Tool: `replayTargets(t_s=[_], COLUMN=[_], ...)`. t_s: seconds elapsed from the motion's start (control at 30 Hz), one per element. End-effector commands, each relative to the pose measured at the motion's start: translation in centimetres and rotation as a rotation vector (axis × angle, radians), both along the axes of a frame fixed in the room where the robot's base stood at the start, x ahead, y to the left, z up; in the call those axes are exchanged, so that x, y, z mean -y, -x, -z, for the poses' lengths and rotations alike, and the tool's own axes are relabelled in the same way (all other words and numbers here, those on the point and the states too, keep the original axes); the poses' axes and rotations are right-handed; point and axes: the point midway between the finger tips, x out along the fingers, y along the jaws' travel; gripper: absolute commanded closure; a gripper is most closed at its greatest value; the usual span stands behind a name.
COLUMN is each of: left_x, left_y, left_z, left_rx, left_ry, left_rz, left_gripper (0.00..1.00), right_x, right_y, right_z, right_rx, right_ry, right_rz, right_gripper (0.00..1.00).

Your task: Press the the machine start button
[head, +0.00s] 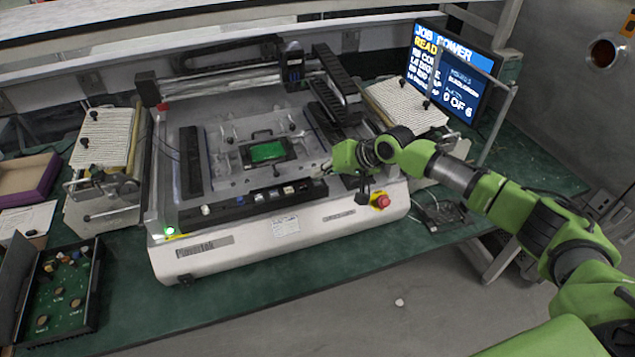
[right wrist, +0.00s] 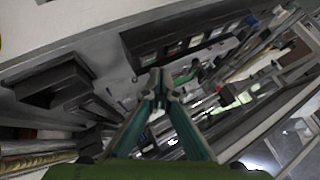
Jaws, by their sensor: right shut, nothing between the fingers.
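The machine (head: 250,245) is a white benchtop unit on a green table. A dark control bar (head: 225,214) with several small buttons runs along its front top edge. Light buttons show near the bar's right end (head: 288,190); I cannot tell which one is the start button. In the right wrist view the row of buttons (right wrist: 172,48) lies just beyond the fingertips. My right gripper (head: 324,168) is shut and empty, close to the bar's right end. Its fingertips meet in the right wrist view (right wrist: 158,78); I see no clear contact with a button. My left gripper is out of view.
A red emergency stop (head: 382,201) sits on the machine's front right. A green light (head: 170,231) glows at its front left. A green board (head: 267,152) lies inside. A monitor (head: 450,75) stands back right, and a parts tray (head: 60,300) lies front left.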

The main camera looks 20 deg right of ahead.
Motion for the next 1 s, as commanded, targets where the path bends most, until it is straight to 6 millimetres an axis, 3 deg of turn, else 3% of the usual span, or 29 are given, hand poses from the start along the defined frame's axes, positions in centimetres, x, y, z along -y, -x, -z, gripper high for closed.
replayTargets(t_s=[1.0], left_x=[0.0], left_y=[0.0], left_z=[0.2], left_rx=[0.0], left_ry=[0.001], left_rz=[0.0], left_gripper=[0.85], right_x=[0.0], right_y=[0.0], right_z=[1.1], right_rx=[0.0], right_ry=[0.0], right_rz=[0.0], right_gripper=[1.0])
